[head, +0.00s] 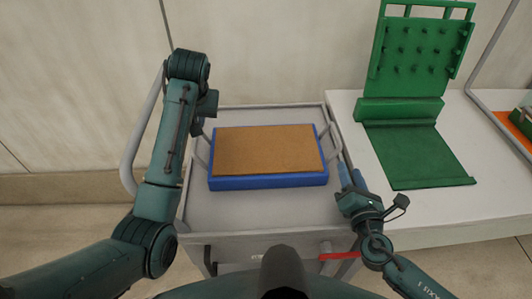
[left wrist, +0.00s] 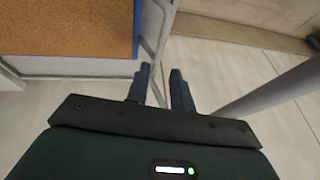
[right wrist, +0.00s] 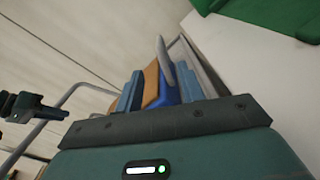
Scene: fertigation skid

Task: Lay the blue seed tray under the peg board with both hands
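The blue seed tray (head: 268,181), filled with a flat brown layer (head: 266,149), lies level on a grey cart top. It has a grey loop handle at its left end (head: 201,150) and one at its right end (head: 330,146). My left gripper (left wrist: 161,68) is open beside the left end, with a grey bar just beyond its fingertips. My right gripper (head: 352,173) is open by the tray's right end; the right wrist view shows the tray (right wrist: 168,92) beyond the fingers. The green peg board (head: 416,52) stands upright on the bench at right.
A flat dark green panel (head: 418,155) lies on the white bench (head: 440,205) in front of the peg board and looks bare. The cart (head: 255,218) has a raised rim and a rail at left. An orange and green item (head: 518,125) sits at the far right.

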